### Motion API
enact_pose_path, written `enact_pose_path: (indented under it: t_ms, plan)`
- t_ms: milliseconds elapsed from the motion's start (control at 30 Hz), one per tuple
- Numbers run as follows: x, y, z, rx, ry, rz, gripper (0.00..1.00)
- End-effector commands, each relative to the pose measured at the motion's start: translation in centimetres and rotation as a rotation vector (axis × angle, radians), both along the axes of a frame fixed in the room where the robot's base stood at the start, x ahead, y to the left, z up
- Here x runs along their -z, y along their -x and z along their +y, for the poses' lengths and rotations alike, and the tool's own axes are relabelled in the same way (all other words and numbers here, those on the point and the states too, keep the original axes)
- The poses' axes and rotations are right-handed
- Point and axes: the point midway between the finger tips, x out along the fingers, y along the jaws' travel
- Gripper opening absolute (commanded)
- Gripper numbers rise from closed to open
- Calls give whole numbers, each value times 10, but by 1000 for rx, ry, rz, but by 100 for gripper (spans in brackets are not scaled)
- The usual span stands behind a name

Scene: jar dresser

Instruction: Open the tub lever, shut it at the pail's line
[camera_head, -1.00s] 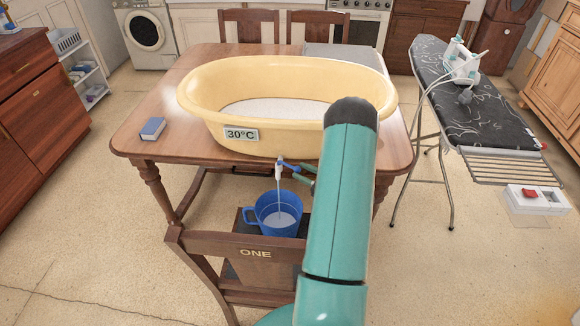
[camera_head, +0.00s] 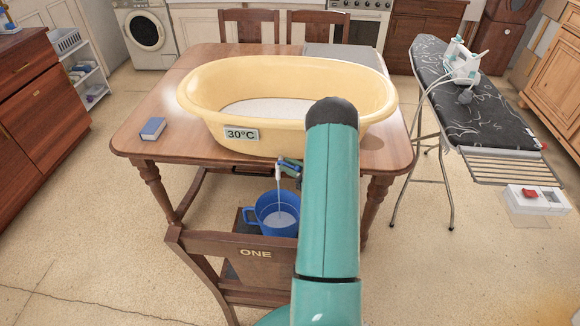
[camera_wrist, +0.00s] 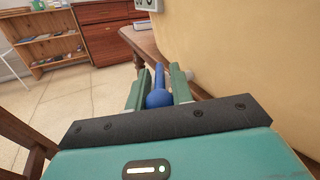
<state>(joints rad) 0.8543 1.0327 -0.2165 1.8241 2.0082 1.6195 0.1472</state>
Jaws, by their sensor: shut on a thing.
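The cream-yellow tub (camera_head: 290,135) stands on the table, with a small white tap (camera_head: 278,172) under its near rim. A thin pale stream runs from the tap into the blue pail (camera_head: 268,222), which holds water. My arm covers part of the pail's right side, and I cannot make out its line. The blue tub lever (camera_wrist: 158,98), with a round end, lies between the green fingers of my gripper (camera_wrist: 160,76) in the wrist view. My gripper (camera_head: 290,164) is shut on the lever beside the tap in the head view.
The pail stands on a dark wooden chair marked ONE (camera_head: 225,250), in front of the wooden table (camera_head: 150,115). A blue box (camera_head: 153,128) lies on the table's left. An ironing board (camera_head: 455,110) with an iron stands at right.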

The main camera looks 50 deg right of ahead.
Motion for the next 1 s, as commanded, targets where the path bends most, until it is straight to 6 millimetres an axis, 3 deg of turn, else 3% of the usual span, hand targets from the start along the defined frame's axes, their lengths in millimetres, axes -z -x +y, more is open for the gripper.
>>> enact_pose_path:
  t_ms: [167, 700, 1000]
  plan:
    - [0, -1, -3, -48, -1, -4, 0]
    - [0, -9, -19, -448, 1, -4, 0]
    - [-1, -10, -20, -489, 0, -1, 0]
